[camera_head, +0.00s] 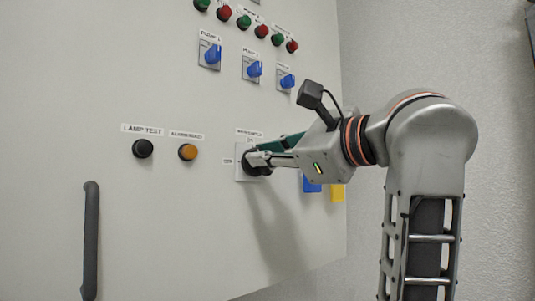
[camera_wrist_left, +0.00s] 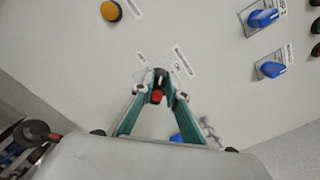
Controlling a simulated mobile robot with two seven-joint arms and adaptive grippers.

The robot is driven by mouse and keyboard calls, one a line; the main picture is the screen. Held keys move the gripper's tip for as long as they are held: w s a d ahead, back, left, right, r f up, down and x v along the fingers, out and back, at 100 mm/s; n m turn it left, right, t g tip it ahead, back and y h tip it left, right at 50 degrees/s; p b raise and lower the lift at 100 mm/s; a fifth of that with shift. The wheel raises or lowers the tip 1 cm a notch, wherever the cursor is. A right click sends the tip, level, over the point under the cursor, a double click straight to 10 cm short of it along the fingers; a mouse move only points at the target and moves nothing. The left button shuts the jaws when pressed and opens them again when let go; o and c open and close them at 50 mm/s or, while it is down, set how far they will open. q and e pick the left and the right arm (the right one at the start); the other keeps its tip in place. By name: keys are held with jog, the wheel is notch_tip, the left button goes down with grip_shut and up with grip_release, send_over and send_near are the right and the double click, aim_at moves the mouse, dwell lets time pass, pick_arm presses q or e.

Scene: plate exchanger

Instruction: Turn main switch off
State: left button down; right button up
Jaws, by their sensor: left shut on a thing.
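The main switch (camera_head: 245,172) is a dark rotary knob on a pale square plate on the grey cabinet panel, with small labels around it. In the left wrist view its dark knob and a red part (camera_wrist_left: 157,97) show between the fingertips. My left gripper (camera_head: 263,160) is at the panel, its fingers shut on the switch knob. The fingers hide part of the knob, and I cannot read its exact position. My right gripper is not in view.
Left of the switch are a black lamp test button (camera_head: 143,148) and an orange button (camera_head: 188,152). Several blue rotary switches, one at upper left (camera_head: 212,54), sit above. A dark vertical handle (camera_head: 91,240) stands out at lower left.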

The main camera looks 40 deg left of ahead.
pick_arm(q)
jog(key=shift+s+f+n+b, duration=0.1)
jog(key=shift+f+n+b, duration=0.15)
jog(key=shift+n, duration=1.3)
jog(key=shift+s+f+n+b, duration=0.1)
jog(key=shift+f+n+b, duration=0.1)
jog(key=shift+n, duration=1.3)
jog(key=shift+s+f+n+b, duration=0.1)
jog(key=shift+f+n+b, duration=0.15)
jog(key=shift+n, duration=1.3)
jog(key=c, duration=2)
grip_release()
jog(key=shift+r, duration=0.1)
